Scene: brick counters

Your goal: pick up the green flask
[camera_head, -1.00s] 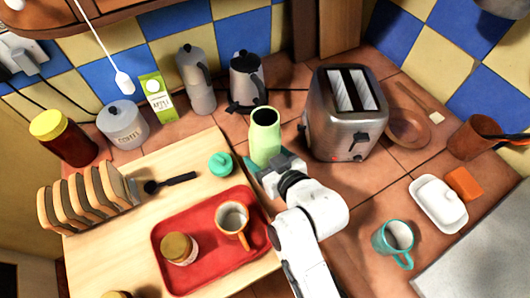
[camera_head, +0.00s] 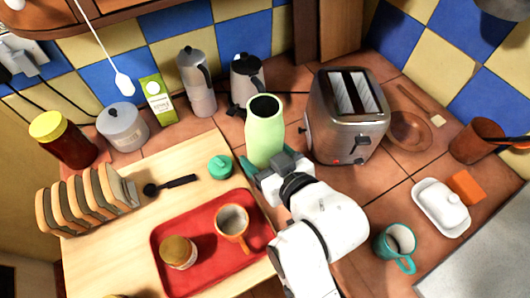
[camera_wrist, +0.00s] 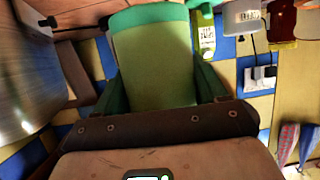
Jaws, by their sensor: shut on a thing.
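The green flask (camera_head: 265,133) is a pale green open-topped cylinder, seen in the head view left of the toaster. My gripper (camera_head: 268,172) is shut on its lower part and holds it upright. The flask looks raised above the counter. In the wrist view the flask (camera_wrist: 155,60) fills the middle, with my green fingers (camera_wrist: 160,92) on both sides of it. A small green lid (camera_head: 220,167) lies on the wooden board to the left.
A metal toaster (camera_head: 345,115) stands close on the right. A kettle (camera_head: 246,80) and a moka pot (camera_head: 196,80) stand behind. A red tray (camera_head: 200,270) with a mug (camera_head: 232,222) and a jar (camera_head: 178,252) lies in front to the left.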

